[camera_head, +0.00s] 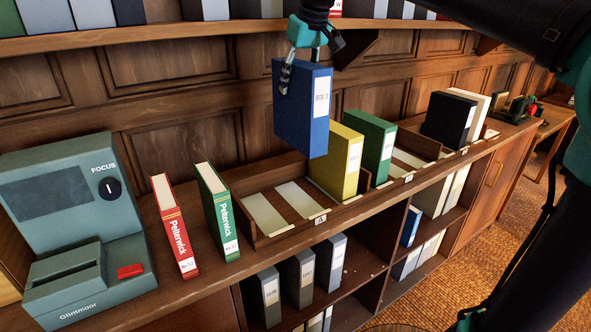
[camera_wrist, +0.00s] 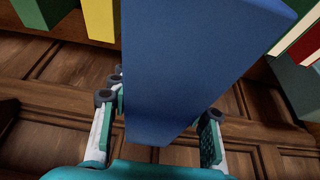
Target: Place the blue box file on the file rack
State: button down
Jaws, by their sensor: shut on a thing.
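The blue box file (camera_head: 301,112), with a white label on its spine, hangs upright in the air above the file rack. My gripper (camera_head: 307,58) is shut on its upper part. In the wrist view the blue box file (camera_wrist: 185,70) fills the middle, between the fingers of my gripper (camera_wrist: 160,125). The wooden file rack (camera_head: 262,238) stands on the counter below. Its left section holds a yellow box file (camera_head: 341,163) at the right end and has empty pale slots to the left. A green box file (camera_head: 375,148) stands in the section beyond.
A red book (camera_head: 175,225) and a green book (camera_head: 217,212) stand left of the rack, beside a grey-green machine (camera_head: 75,225). A black box file (camera_head: 448,120) stands farther right. A shelf of files (camera_head: 150,35) runs above; grey files (camera_head: 300,275) stand below.

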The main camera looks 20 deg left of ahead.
aim_at(307, 115)
notch_tip(307, 115, down, 18)
jog(key=shift+f, duration=0.2)
dwell(0.4)
jog(key=c, duration=0.8)
grip_release()
jog(key=shift+o, duration=0.2)
jog(key=v, duration=1.2)
jog(key=shift+s, duration=0.1)
